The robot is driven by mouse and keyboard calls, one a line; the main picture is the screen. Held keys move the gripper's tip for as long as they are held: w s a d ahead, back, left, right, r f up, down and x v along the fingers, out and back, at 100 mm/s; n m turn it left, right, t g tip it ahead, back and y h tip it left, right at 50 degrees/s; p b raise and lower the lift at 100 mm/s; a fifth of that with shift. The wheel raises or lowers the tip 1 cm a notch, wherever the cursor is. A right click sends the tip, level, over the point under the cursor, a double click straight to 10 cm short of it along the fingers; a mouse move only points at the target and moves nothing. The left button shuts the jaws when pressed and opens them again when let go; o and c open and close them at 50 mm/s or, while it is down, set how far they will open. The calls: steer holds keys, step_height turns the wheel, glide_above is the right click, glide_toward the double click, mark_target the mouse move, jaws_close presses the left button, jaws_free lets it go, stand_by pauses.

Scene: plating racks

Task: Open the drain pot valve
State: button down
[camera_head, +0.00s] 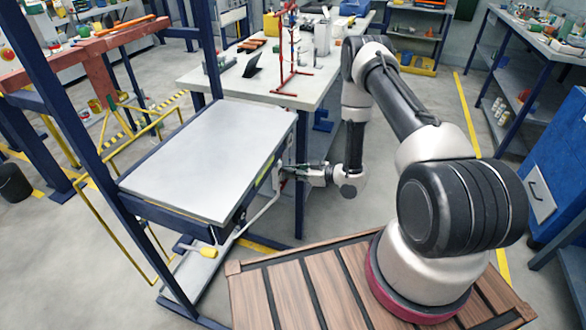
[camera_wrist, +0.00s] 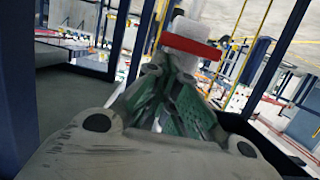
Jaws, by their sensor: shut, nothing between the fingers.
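In the wrist view a red bar (camera_wrist: 190,46), which looks like a valve handle, lies across a white fitting (camera_wrist: 192,30). The green-padded fingers of my gripper (camera_wrist: 172,68) are shut and empty just below the bar in the picture; I cannot tell whether they touch it. In the head view my gripper (camera_head: 287,172) is at the right side of a metal-topped unit (camera_head: 208,160). The valve is too small or hidden to make out there. A pale pipe (camera_head: 262,208) runs down from near my gripper towards a yellow piece (camera_head: 201,250) at the unit's lower front.
A white workbench (camera_head: 258,92) with a red stand (camera_head: 291,60) is behind my gripper. Blue posts (camera_head: 208,45) and yellow rails (camera_head: 100,228) frame the unit. A blue cabinet (camera_head: 555,165) stands at the right. Grey floor between is open.

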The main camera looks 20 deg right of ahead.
steer(key=shift+w+d+f+m+g+y, duration=0.3)
steer(key=shift+m+g, duration=0.1)
steer(key=shift+m, duration=0.5)
stand_by(0.5)
steer(key=f+m+y, duration=0.1)
steer(key=m, duration=0.2)
steer(key=f+m+g+y, duration=0.1)
steer(key=f+m, duration=0.1)
steer(key=m, duration=0.2)
steer(key=w+f+m+y, duration=0.1)
steer(key=f+m, duration=0.1)
steer(key=m, duration=0.2)
steer(key=shift+d+f+g, duration=0.25)
steer(key=shift+d+g, duration=0.05)
steer(key=shift+w, duration=0.1)
stand_by(0.3)
